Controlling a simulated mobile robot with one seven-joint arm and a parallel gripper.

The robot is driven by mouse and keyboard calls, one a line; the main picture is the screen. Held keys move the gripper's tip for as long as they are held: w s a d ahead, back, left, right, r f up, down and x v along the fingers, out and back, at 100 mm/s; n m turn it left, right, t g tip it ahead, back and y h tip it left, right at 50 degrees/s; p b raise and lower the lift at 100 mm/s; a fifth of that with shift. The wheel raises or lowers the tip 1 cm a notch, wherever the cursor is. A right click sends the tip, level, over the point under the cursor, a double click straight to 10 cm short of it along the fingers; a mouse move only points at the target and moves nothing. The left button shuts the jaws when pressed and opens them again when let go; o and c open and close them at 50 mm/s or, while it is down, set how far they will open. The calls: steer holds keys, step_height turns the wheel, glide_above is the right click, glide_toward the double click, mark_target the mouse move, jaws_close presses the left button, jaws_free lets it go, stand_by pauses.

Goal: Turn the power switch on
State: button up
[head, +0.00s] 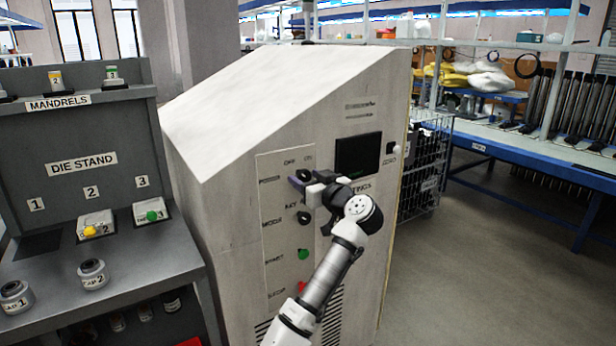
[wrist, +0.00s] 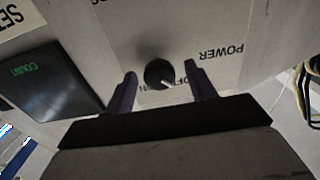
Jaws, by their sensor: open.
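The power switch is a black round knob (wrist: 159,73) on the pale panel of a white cabinet (head: 270,100). In the wrist view it sits between my gripper's two fingers (wrist: 161,90), with a gap on each side. The POWER label (wrist: 221,53) reads upside down there. The knob's white pointer mark slants toward the OFF side of the partly hidden OFF/ON lettering. In the head view my gripper (head: 300,182) is open at the panel's upper part, beside the power knob (head: 304,174). Whether the fingers touch the panel cannot be told.
Below on the panel are a MODE knob (head: 304,217), a green START button (head: 303,254) and a red STOP button (head: 301,286). A dark display (head: 358,154) is to the right. The die stand (head: 75,140) is at the left; open floor lies right.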

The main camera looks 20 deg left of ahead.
steer(key=c, duration=0.9)
steer(key=shift+c, duration=0.2)
